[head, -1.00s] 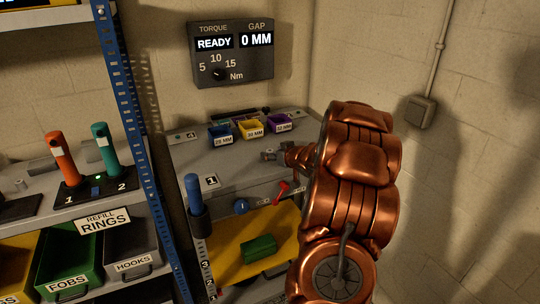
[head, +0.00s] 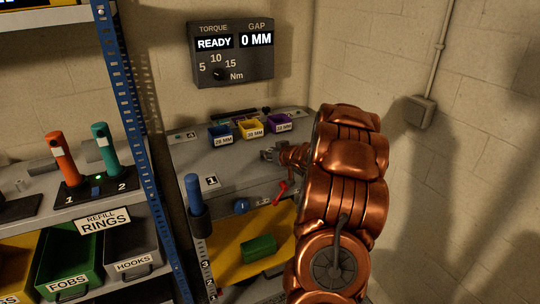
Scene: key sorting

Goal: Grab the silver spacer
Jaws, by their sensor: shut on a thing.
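My gripper (head: 269,155) is at the end of my copper-coloured arm, over the grey bench top (head: 231,168), in front of the small coloured bins. It is shut on a small grey piece, which looks like the silver spacer. The piece is tiny in this view, and the fingers mostly hide it. I cannot tell whether it touches the bench.
Blue (head: 220,134), yellow (head: 249,128) and purple (head: 279,122) bins stand behind my gripper. A blue-handled tool (head: 194,192) stands at the bench's left front. A red piece (head: 280,191) is near the front edge. A blue upright (head: 131,105) borders the left shelf.

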